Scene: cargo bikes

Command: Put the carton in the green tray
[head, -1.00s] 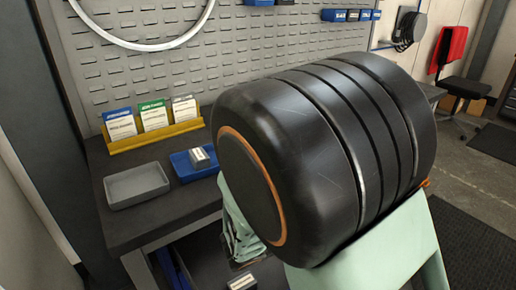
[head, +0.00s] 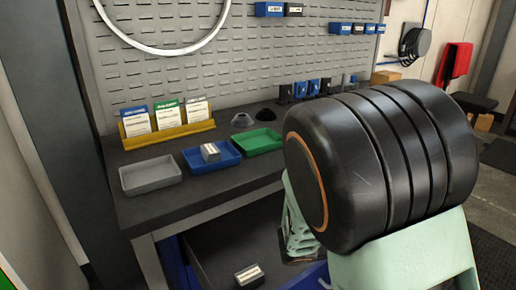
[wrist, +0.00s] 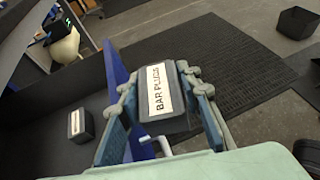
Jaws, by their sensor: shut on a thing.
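The carton (wrist: 162,98), a small dark box with a white label reading BAR PLUGS, is between the two fingers of my gripper (wrist: 160,86) in the wrist view. My gripper is shut on it. In the head view my arm hides the held carton. The green tray (head: 258,141) lies empty on the workbench, at the right end of a row of three trays. It is partly close behind my arm in the picture, and its visible inside is clear.
A blue tray (head: 227,161) holds another small box (head: 210,152); a grey tray (head: 150,186) is empty. Below the bench top, another labelled box (head: 249,275) lies on a dark surface. A blue panel (wrist: 117,68) stands beside my gripper.

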